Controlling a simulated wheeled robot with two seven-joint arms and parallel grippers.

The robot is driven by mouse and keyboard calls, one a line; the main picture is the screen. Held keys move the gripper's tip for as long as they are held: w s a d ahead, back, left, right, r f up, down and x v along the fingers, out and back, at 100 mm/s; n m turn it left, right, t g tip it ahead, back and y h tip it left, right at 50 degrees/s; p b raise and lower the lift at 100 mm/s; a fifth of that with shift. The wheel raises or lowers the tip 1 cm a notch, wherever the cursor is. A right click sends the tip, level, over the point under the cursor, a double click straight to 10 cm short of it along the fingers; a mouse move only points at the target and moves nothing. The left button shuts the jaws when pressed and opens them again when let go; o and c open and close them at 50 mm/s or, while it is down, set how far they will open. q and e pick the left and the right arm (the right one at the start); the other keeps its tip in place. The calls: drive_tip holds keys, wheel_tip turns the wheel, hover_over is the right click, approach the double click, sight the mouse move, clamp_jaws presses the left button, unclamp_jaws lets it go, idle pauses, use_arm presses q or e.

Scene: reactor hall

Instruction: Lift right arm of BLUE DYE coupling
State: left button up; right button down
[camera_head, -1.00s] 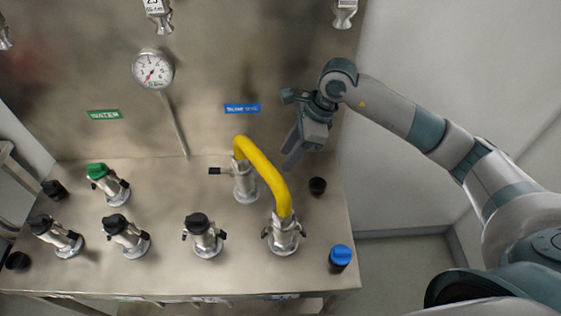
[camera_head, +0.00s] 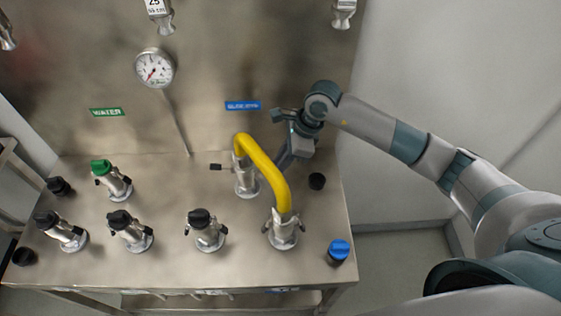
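The BLUE DYE coupling (camera_head: 246,184) is a metal fitting on the steel bench, below the blue label (camera_head: 243,105). One end of a yellow hose (camera_head: 264,166) sits on it, and the other end sits on a front coupling (camera_head: 283,231). A dark lever arm sticks out on the left of the BLUE DYE coupling; its right side is hidden by the hose and my gripper. My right gripper (camera_head: 279,163) points down just right of this coupling, behind the hose. Its fingertips are partly hidden, and I cannot tell whether they touch the arm. My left gripper is out of view.
Several black-capped couplings (camera_head: 206,230) and a green-capped one (camera_head: 112,180) stand on the left. A dial gauge (camera_head: 154,68) hangs on the back wall.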

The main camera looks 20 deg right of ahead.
drive_tip(key=shift+r, duration=0.1)
drive_tip(key=shift+w+a+r+g+h+b, duration=0.1)
drive_tip(key=shift+a+r+g+h+b, duration=0.2)
drive_tip(key=shift+r+h, duration=0.5)
drive_tip(key=shift+w+a+r+g+h+b, duration=0.1)
drive_tip(key=shift+a+r+g+h+b, duration=0.2)
drive_tip(key=shift+h, duration=0.9)
drive_tip(key=shift+d, duration=0.1)
drive_tip(key=c, duration=1.7)
unclamp_jaws()
drive_tip(key=shift+r+b, duration=0.4)
drive_tip(key=shift+r, duration=0.4)
drive_tip(key=shift+s+d+r+b, duration=0.1)
drive_tip(key=shift+r+b, duration=0.95)
drive_tip(key=shift+r, duration=2.95)
drive_tip(key=shift+d+r+b, duration=0.1)
drive_tip(key=shift+r+b, duration=0.95)
drive_tip(key=shift+r, duration=2.9)
